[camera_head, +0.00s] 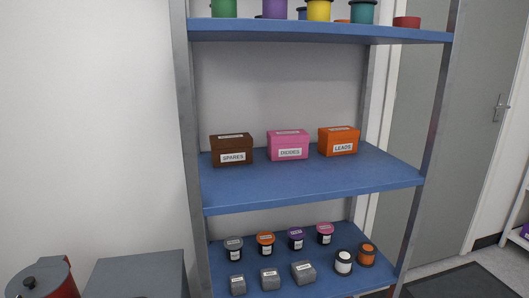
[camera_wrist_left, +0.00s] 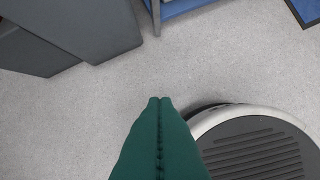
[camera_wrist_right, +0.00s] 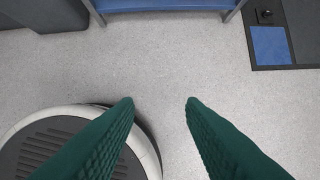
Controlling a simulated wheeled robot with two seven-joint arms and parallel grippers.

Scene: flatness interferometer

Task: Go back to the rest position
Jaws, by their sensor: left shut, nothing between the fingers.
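My left gripper (camera_wrist_left: 160,102) shows in the left wrist view with its two green fingers pressed together, nothing between them. It hangs over bare grey floor. My right gripper (camera_wrist_right: 160,102) shows in the right wrist view with its green fingers wide apart and empty, also over bare floor. Neither gripper shows in the head view. My own round base shows at the lower right of the left wrist view and the lower left of the right wrist view.
A shelf unit with blue shelves (camera_head: 310,186) stands ahead, holding brown, pink and orange boxes and several small jars. Grey cabinets (camera_wrist_left: 85,30) stand to the left. A red can-like object (camera_head: 45,280) is at lower left. A dark mat (camera_head: 465,282) lies right.

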